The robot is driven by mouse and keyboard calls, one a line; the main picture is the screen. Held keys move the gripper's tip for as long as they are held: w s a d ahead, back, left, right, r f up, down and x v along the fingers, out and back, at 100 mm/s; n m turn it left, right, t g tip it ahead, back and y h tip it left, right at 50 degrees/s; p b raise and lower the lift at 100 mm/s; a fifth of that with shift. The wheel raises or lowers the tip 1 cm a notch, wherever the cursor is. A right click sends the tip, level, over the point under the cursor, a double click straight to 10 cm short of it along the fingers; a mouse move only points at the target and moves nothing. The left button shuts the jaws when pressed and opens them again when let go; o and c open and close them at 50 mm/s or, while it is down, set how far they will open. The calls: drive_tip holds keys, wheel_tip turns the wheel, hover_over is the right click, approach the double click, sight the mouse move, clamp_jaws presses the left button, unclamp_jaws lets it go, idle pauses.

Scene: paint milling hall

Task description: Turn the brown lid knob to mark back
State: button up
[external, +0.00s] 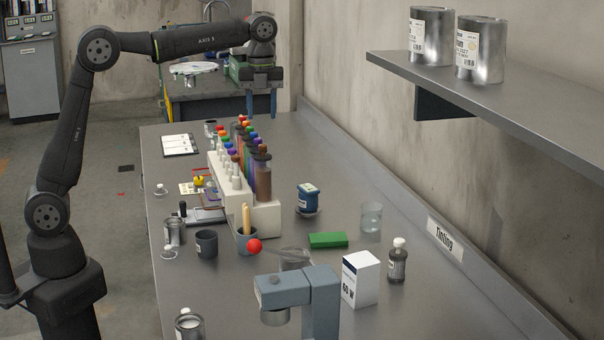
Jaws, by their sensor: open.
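A white rack (262,219) on the bench holds a row of coloured tint canisters with knobbed lids. The nearest canister (264,184) is brown, and its dark brown lid knob (261,153) stands on top. Which way the knob points and any marks around it are too small to tell. My gripper (261,117) hangs with its fingers pointing down, beyond the rack toward the far end of the bench. It is open and empty, apart from the canisters.
A blue-grey stand (318,300), white box (361,279), brown bottle (397,262), green block (328,240), blue jar (308,198) and glass (371,217) stand on the near and right bench. A shelf (480,95) with two tins juts from the right wall. The far right bench is clear.

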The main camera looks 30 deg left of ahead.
sight(262, 144)
wheel_tip(262, 144, down, 9)
drive_tip(key=shift+r, duration=0.1)
idle(0.3)
clamp_jaws()
